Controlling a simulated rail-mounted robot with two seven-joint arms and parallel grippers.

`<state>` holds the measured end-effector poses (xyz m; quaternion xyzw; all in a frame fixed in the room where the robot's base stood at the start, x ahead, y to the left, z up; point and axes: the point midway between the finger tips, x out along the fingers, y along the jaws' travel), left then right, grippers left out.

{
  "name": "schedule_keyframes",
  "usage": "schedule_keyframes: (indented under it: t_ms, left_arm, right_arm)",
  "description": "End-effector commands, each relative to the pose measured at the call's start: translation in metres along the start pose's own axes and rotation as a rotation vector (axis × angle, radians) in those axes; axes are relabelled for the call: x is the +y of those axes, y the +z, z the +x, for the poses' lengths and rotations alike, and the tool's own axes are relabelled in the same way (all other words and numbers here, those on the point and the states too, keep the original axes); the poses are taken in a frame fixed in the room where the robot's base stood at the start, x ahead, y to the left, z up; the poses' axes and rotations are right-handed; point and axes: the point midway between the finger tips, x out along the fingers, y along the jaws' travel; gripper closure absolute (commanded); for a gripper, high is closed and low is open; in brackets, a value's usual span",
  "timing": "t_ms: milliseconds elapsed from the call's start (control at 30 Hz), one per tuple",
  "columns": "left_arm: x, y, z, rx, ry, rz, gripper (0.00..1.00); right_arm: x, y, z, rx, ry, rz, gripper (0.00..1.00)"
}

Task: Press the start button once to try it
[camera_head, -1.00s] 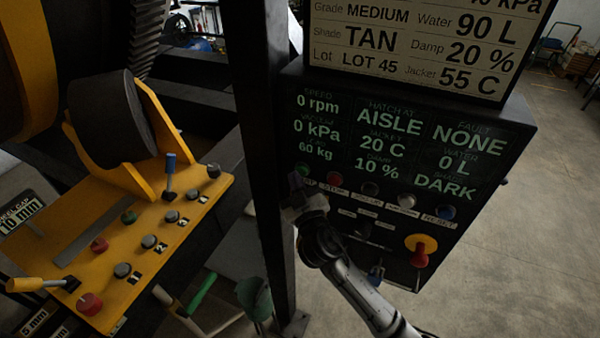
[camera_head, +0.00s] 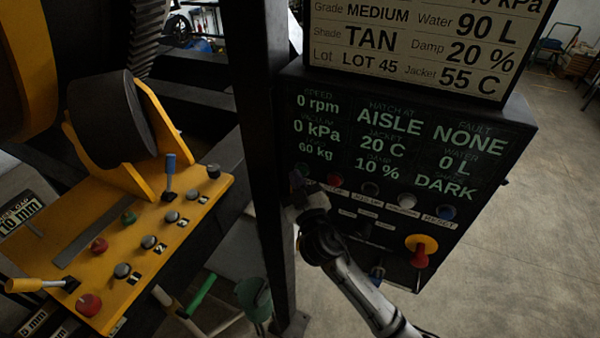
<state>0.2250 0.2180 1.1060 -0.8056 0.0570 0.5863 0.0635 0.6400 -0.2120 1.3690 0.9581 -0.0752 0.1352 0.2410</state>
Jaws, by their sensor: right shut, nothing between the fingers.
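The control box (camera_head: 478,200) has a dark display above a row of buttons. A green button (camera_head: 301,168), most likely the start button, is at the left end of the row, partly hidden by my right gripper. A red button (camera_head: 333,180) is just right of it. My right gripper (camera_head: 297,181) is shut and empty, with its tips at or just in front of the green button. I cannot tell whether they touch it. The start label is hidden. My left gripper is not in view.
A dark post (camera_head: 262,150) stands left of the box. A yellow panel (camera_head: 130,295) with levers and buttons is at left.

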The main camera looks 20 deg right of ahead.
Motion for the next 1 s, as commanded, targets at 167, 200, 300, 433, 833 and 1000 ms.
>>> schedule_keyframes:
  t_ms: [167,200,300,433,833,1000]
  left_arm:
    - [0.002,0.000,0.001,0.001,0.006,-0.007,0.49]
    - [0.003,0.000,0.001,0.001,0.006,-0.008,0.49]
    - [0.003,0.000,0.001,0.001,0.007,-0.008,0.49]
    - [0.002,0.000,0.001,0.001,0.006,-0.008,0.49]
    - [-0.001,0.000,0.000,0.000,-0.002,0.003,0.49]
    - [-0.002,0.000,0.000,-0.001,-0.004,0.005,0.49]
  right_arm:
    - [0.001,0.002,0.002,-0.001,0.001,0.000,1.00]
    - [0.001,0.001,0.002,-0.001,0.001,0.000,1.00]
    - [0.001,0.001,0.002,-0.001,0.001,0.000,1.00]
    - [0.001,0.001,0.001,-0.001,0.001,-0.001,1.00]
    - [-0.005,-0.005,-0.008,0.000,0.001,0.000,1.00]
    - [-0.007,-0.007,-0.011,-0.001,0.001,0.000,1.00]
